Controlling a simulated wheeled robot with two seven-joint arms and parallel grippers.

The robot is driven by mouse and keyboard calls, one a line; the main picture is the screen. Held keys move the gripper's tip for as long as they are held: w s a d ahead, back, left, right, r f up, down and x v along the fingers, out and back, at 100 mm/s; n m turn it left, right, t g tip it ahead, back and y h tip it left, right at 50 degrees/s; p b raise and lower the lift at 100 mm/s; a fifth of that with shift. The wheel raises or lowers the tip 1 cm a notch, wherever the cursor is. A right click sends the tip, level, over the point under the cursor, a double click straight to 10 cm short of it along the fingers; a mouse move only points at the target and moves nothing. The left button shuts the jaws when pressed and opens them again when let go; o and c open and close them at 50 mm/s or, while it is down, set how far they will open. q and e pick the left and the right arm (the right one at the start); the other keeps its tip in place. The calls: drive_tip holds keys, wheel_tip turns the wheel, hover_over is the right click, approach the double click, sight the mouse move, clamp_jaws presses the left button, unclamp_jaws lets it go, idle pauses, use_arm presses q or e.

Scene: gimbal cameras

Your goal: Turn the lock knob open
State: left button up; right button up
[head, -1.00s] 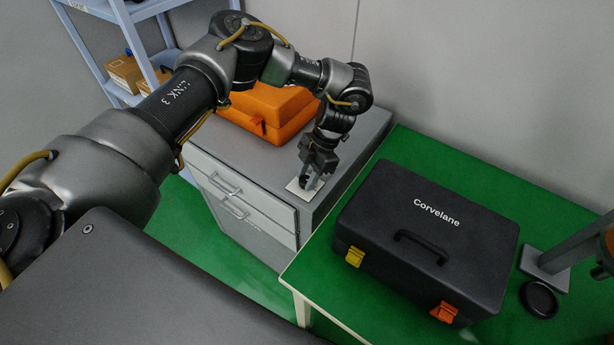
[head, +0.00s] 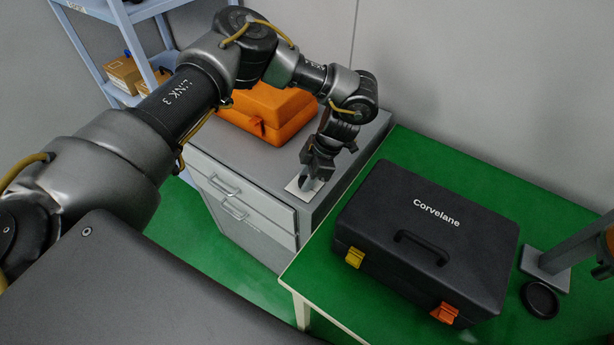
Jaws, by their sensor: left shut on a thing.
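My left gripper (head: 311,180) points down over the top of the grey drawer cabinet, near its front right corner. A small white plate (head: 294,187) lies on the cabinet top under the gripper. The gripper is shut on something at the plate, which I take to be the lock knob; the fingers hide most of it. My right gripper does not show.
An orange case (head: 262,112) sits behind on the grey cabinet (head: 265,170). A black Corvelane case (head: 425,240) with yellow and orange latches stands on the green table (head: 400,150). A round black dish (head: 540,299) and a post stand at right. A blue shelf (head: 110,20) is at back left.

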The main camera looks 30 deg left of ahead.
use_arm(q)
drive_tip(key=o, duration=1)
drive_tip(key=b+v, duration=0.1)
drive_tip(key=v, duration=1)
